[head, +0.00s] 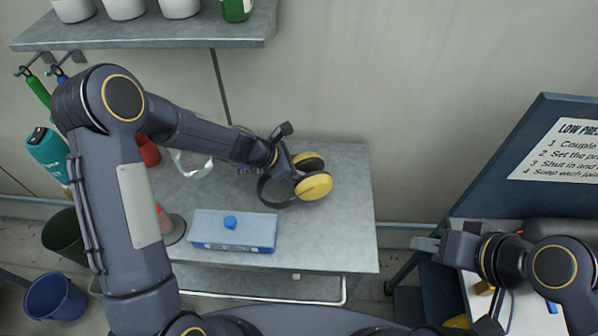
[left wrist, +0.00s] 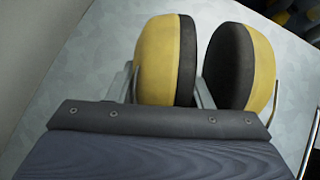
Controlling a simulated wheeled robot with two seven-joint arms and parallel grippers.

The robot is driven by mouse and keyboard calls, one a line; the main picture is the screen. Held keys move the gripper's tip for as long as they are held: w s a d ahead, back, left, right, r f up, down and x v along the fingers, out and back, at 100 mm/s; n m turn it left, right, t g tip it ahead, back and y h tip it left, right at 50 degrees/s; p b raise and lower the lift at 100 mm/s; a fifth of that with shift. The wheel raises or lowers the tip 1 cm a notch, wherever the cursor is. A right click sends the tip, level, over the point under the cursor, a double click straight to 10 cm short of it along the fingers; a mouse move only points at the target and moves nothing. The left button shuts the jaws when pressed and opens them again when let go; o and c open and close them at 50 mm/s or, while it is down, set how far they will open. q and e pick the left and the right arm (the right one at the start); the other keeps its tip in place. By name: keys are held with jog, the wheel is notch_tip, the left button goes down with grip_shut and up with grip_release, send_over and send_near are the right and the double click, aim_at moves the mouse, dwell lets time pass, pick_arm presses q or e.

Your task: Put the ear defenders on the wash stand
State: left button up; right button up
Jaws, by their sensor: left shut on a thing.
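The ear defenders (head: 313,187), with yellow and black cups and a dark headband, are at the right part of the grey metal stand (head: 345,225). My left gripper (head: 287,158) is shut on them from above. In the left wrist view both cups of the ear defenders (left wrist: 165,60) show beyond the gripper, with the grey top behind them. I cannot tell whether they touch the top or hang just above it. My right gripper (head: 430,244) is off the stand's right side, away from the ear defenders; its jaw opening is unclear.
A blue box (head: 235,232) with a small blue item on its lid lies at the stand's front. A red cup (head: 148,150) and clear item (head: 190,162) are further left. A shelf (head: 150,32) with white pots hangs above. A sign board (head: 560,150) stands right.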

pick_arm(q)
jog(key=shift+f, duration=1.15)
jog(key=shift+f, duration=0.15)
jog(key=o, duration=1.1)
jog(key=shift+a, duration=0.1)
